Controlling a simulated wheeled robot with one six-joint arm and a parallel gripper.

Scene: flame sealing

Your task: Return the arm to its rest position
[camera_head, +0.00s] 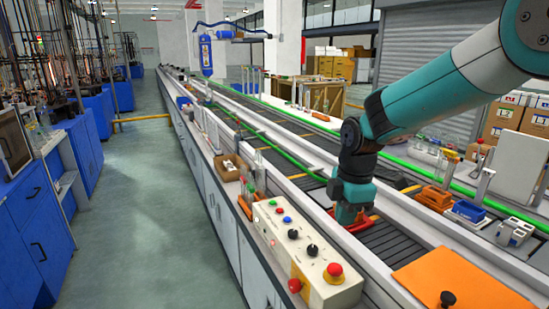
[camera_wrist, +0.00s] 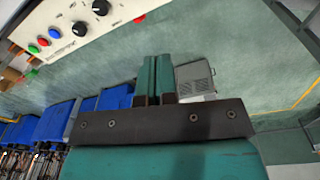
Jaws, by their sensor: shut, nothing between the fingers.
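My arm comes in from the upper right of the head view, bends at a dark joint and reaches down over the conveyor line (camera_head: 390,238). My gripper (camera_head: 347,213) is at its lower end, partly hidden by the wrist, by a red-orange piece (camera_head: 352,222) on the line. I cannot tell whether they touch. In the wrist view the two teal fingers of my gripper (camera_wrist: 157,78) are together, with nothing between them. Beyond the fingertips are floor and a control box.
The cream control box (camera_head: 303,250) with knobs and red buttons stands left of my gripper. An orange plate (camera_head: 465,283) lies at the lower right. A blue tray (camera_head: 467,210) and small items stand on the right ledge. The aisle floor (camera_head: 145,200) at left is clear.

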